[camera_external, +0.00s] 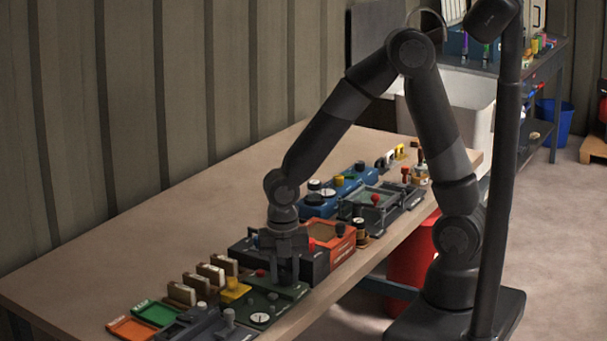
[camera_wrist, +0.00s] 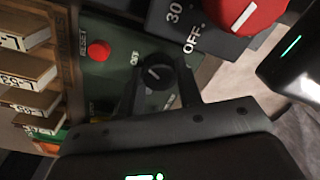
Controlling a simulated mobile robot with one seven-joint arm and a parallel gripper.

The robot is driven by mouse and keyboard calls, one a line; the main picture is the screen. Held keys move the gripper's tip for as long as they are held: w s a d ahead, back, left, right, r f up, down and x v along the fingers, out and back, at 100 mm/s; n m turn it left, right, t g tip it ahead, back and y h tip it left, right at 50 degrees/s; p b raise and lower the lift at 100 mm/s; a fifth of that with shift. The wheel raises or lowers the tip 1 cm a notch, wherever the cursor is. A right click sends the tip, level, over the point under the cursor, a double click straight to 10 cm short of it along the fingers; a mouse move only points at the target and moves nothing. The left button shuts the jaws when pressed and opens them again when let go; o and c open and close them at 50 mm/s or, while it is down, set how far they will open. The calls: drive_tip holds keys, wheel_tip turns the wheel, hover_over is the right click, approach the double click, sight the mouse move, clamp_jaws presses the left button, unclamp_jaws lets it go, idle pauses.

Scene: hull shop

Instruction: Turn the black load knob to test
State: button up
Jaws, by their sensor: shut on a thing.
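The black load knob (camera_wrist: 158,77) sits on a green panel (camera_wrist: 112,72) in the wrist view. It has a short white pointer mark, and a label reading OFF lies to its upper left. Another small label below it is too blurred to read. My gripper (camera_wrist: 157,84) has one finger on each side of the knob and is shut on it. In the external view my gripper (camera_external: 285,278) points down at the green panel (camera_external: 292,293) and hides the knob.
A red button (camera_wrist: 98,51) is left of the knob. A large red knob (camera_wrist: 243,12) on a dark box is at the upper right. Labelled brown blocks (camera_wrist: 24,72) stand at the left. A white dial (camera_external: 260,318) is near the table's front edge.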

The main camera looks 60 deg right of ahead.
drive_tip(key=m, duration=2.2)
drive_tip(key=shift+m, duration=0.4)
drive_tip(key=m, duration=0.6)
